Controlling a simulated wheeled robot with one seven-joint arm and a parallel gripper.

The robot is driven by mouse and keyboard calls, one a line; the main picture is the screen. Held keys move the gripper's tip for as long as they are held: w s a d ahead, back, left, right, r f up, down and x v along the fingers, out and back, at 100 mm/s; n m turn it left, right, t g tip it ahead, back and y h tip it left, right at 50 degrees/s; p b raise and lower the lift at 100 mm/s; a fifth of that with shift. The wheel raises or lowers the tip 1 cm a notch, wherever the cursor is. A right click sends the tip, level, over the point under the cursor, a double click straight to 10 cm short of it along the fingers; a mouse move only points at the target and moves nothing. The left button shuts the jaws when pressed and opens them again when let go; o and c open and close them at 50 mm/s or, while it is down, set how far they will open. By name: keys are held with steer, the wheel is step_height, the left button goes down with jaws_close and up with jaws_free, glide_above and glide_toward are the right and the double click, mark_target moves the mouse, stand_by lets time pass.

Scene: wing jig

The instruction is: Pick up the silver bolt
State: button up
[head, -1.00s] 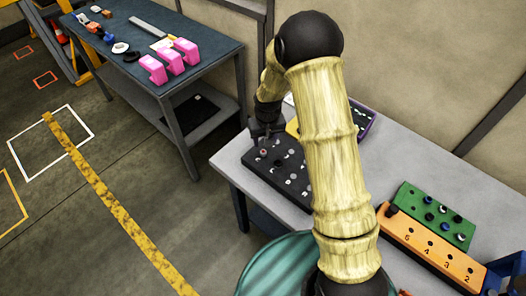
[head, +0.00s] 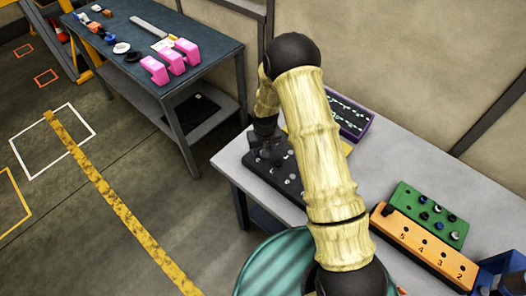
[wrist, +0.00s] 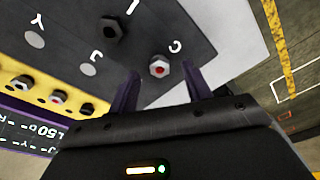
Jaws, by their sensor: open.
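A silver hex bolt with a red centre (wrist: 158,68) stands upright in the black board (wrist: 75,50), near the board's edge, in the wrist view. My gripper (wrist: 162,82) is open, with one dark finger on each side of the bolt in that picture. I cannot tell whether the fingers are down at the bolt's height, and no contact shows. In the head view my gripper (head: 264,150) is over the left end of the black board (head: 290,186) and hides the bolt.
A black bolt (wrist: 110,28) stands beside the silver one on the board. A yellow block (wrist: 42,78) holds several bolts, silver ones among them. An orange numbered block (head: 425,247) and a green block (head: 430,213) lie farther right on the grey table (head: 385,165).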

steer(key=shift+w+f, duration=0.1)
steer(key=shift+f, duration=0.75)
steer(key=shift+c, duration=0.4)
steer(key=c, duration=1)
